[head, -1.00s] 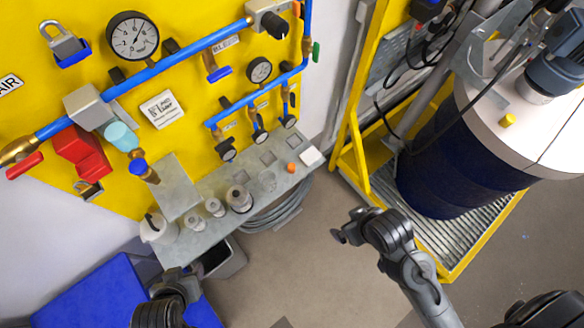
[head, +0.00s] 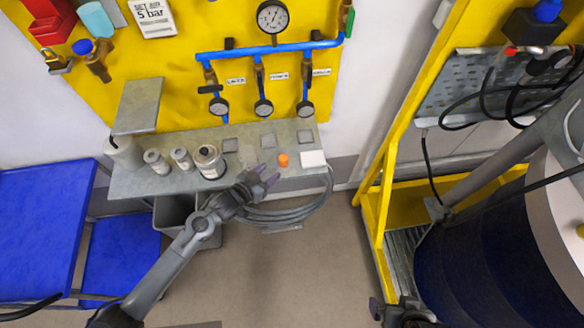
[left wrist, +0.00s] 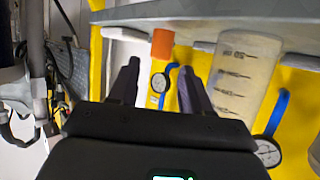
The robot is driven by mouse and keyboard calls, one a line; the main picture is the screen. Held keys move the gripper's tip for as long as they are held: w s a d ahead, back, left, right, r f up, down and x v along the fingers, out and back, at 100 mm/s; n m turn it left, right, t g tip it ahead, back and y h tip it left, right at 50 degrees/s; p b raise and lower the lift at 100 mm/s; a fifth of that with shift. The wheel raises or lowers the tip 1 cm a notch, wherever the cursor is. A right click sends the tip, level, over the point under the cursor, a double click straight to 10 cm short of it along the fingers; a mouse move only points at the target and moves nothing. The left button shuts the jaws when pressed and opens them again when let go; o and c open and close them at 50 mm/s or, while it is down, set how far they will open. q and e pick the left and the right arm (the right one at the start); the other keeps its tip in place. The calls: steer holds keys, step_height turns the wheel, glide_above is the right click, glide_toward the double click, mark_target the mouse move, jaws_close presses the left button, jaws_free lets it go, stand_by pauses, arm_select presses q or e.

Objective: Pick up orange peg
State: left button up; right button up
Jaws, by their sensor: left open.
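The orange peg (head: 283,160) stands on the grey metal shelf (head: 130,184) near its right end, beside a white block. My left gripper (head: 268,177) is open and empty, just left of the peg and at the shelf's front. In the left wrist view the orange peg (left wrist: 162,43) shows beyond the gap between the open fingers of the left gripper (left wrist: 160,80), apart from them. My right gripper (head: 400,312) is at the bottom edge of the head view; its jaws are not clear.
A clear graduated beaker (left wrist: 243,75) stands close beside the gripper in the left wrist view. The white block (head: 312,158) is right of the peg. A coiled hose (head: 290,213) hangs below.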

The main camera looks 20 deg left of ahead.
mark_target(281, 162)
arm_select(q)
steer(key=x, duration=0.4)
steer(key=shift+w+d+r, duration=0.1)
steer(key=shift+w+r, duration=0.05)
steer(key=shift+w, duration=0.2)
steer(key=shift+b+x, duration=0.35)
steer(key=shift+x, duration=0.65)
steer(key=x, duration=0.4)
steer(key=shift+w+r, duration=0.2)
steer(key=shift+r, duration=0.15)
steer(key=shift+w+f, duration=0.1)
steer(key=shift+w, duration=0.1)
steer(key=c, duration=0.7)
steer(key=shift+c, duration=0.2)
